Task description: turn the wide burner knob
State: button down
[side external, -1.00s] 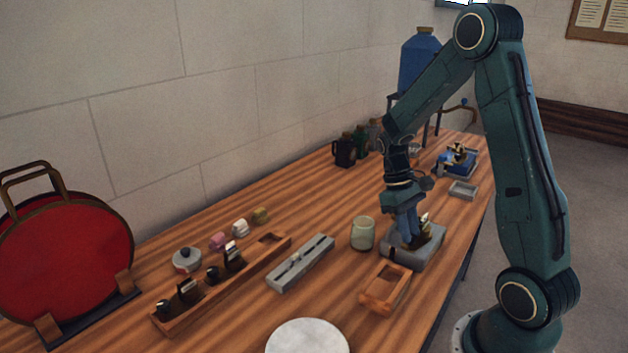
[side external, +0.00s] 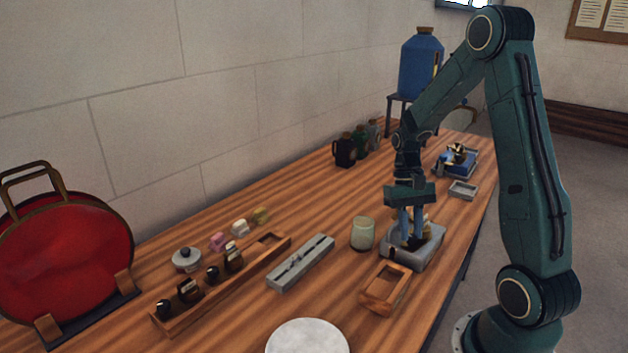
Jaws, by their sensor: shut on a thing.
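A grey burner block (side external: 428,253) sits on the wooden table at the right, below my arm. My gripper (side external: 411,240) points straight down over it, with its blue fingers at the block's top. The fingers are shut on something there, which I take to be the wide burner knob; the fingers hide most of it. A small brassy part (side external: 428,227) shows just behind the fingers.
A pale green glass (side external: 362,233) stands close left of the block. A wooden tray (side external: 385,287) lies in front, and a grey slotted block (side external: 301,262) farther left. A blue device (side external: 457,160) and small grey tray (side external: 462,190) lie behind.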

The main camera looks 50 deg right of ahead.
jog(key=c, duration=1.5)
grip_release()
jog(key=shift+n, duration=0.5)
jog(key=n, duration=0.1)
jog(key=n+h, duration=0.1)
jog(key=n, duration=0.1)
jog(key=n+g+h, duration=0.1)
jog(key=shift+w+a+n, duration=0.15)
jog(key=shift+a+n, duration=0.1)
jog(key=shift+n, duration=0.15)
jog(key=n, duration=0.2)
jog(key=n+h, duration=0.2)
jog(key=n, duration=0.1)
jog(key=shift+a+n, duration=0.25)
jog(key=shift+n, duration=0.05)
jog(key=a+v, duration=0.1)
jog(key=v, duration=1.3)
jog(key=shift+s+a+r+m+t+y, duration=0.15)
jog(key=shift+s+a+r+m+t, duration=0.65)
jog(key=shift+s+a+t, duration=1.2)
jog(key=shift+s+a+r+m+t+y, duration=0.25)
jog(key=shift+s+a+r+t, duration=1.05)
jog(key=shift+s+a, duration=1.35)
jog(key=shift+s+a+r+m+t+y, duration=0.1)
jog(key=shift+s+a+r+m+t, duration=0.65)
jog(key=shift+s+a+t, duration=1.6)
